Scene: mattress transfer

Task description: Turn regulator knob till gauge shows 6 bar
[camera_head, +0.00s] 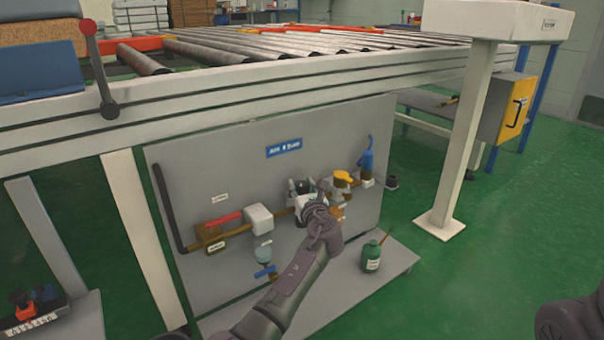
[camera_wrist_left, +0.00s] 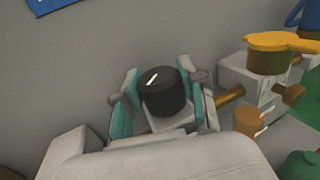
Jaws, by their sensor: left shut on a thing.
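The black regulator knob (camera_wrist_left: 165,92) with a white pointer line sits between the two fingers of my left gripper (camera_wrist_left: 160,80) in the left wrist view. The pointer line leans slightly to the right. In the head view my left gripper (camera_head: 306,188) reaches up to the pipe row on the grey panel (camera_head: 225,165) and is shut on the knob, which is largely covered there. I cannot make out a readable gauge face in either view.
Close right of the knob is a yellow-handled valve (camera_head: 343,178), also in the left wrist view (camera_wrist_left: 270,60), then a blue fitting (camera_head: 367,158). A red-handled valve (camera_head: 222,221) is to the left. A green bottle (camera_head: 371,256) stands on the low shelf. The roller conveyor (camera_head: 240,88) overhangs the panel.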

